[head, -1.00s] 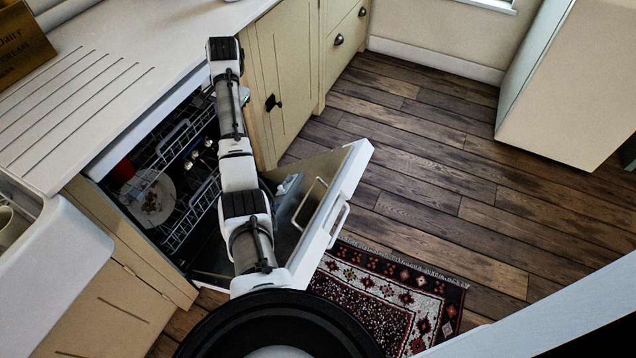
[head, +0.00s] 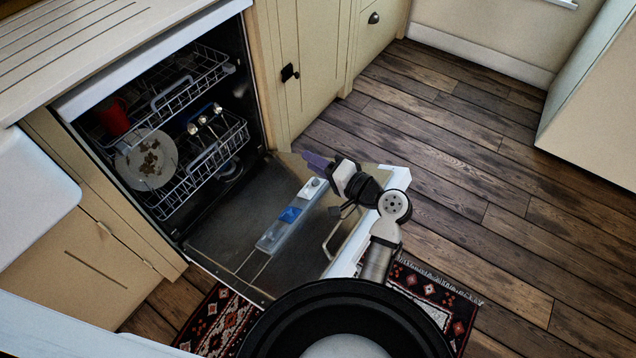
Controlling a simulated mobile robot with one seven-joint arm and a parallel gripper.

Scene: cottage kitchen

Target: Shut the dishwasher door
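The dishwasher (head: 165,210) under the counter is open. Its door (head: 235,235) hangs down and outward, with the steel inner face and a blue-and-white detergent dispenser (head: 291,214) facing up. The racks (head: 205,155) sit inside the tub, holding a stained plate (head: 147,160), a red cup (head: 113,117) and some cutlery. My gripper (head: 312,162) reaches over the door's upper right part, its purple fingers pointing left toward the cabinet. I cannot tell whether it touches the door. My arm hides part of the door's outer edge, and the finger gap is too small to judge.
Cream cabinets (head: 310,60) with dark knobs stand right of the dishwasher. A patterned rug (head: 425,300) lies under and in front of the door. The wooden floor (head: 480,170) to the right is clear. A pale cabinet or appliance (head: 598,110) stands at far right.

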